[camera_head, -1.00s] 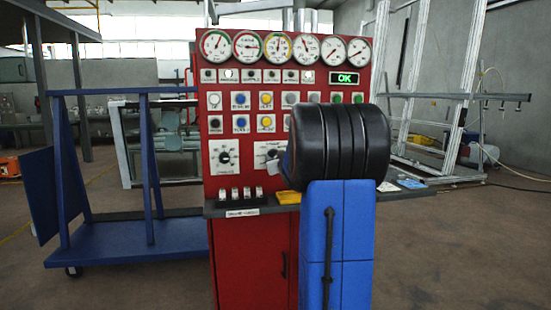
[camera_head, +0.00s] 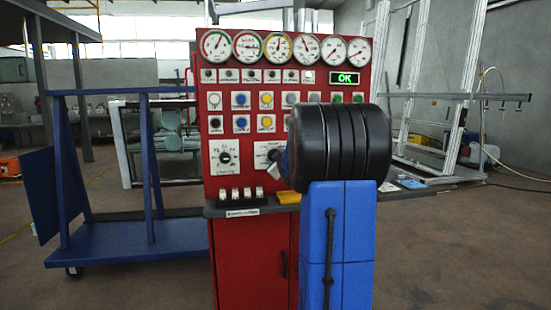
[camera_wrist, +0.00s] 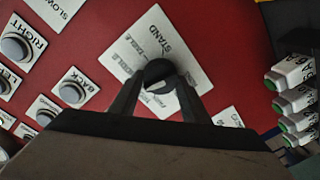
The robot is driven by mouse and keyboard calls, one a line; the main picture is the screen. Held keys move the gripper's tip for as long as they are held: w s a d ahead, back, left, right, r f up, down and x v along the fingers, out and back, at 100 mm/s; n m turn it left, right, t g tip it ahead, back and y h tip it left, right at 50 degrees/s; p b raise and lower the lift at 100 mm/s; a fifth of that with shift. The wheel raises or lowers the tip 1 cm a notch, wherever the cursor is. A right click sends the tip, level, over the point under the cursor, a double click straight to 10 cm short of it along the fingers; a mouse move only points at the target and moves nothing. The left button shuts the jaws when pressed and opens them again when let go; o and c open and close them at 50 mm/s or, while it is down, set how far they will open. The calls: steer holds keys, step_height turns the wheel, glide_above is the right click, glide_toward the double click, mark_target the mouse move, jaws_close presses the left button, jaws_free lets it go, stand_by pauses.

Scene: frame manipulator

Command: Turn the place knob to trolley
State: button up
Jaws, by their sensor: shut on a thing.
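The place knob (camera_wrist: 158,70) is a black round knob on a white plate (camera_wrist: 133,45) on the red panel. The wrist view shows the word STAND and other labels around it, set at a slant. My gripper (camera_wrist: 158,85) has one finger on each side of the knob and is shut on it. In the head view, my gripper (camera_head: 277,156) is at the right-hand knob plate (camera_head: 262,147). My black arm hides the right part of that plate. The trolley label and the knob's exact pointing direction cannot be read clearly.
Another knob (camera_head: 224,157) sits to the left on the red panel (camera_head: 245,180). Round gauges (camera_head: 277,46) line the top, near a green OK display (camera_head: 345,78). Several switches (camera_head: 240,194) stand on the ledge below. A blue cart (camera_head: 130,240) stands at the left.

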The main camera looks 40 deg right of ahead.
steer(key=shift+f+n, duration=0.1)
steer(key=shift+n, duration=1.2)
steer(key=o, duration=1)
steer(key=shift+a, duration=0.1)
steer(key=shift+o, duration=0.2)
steer(key=v, duration=1.7)
steer(key=shift+r, duration=0.2)
steer(key=shift+s+a, duration=0.1)
steer(key=shift+a, duration=0.05)
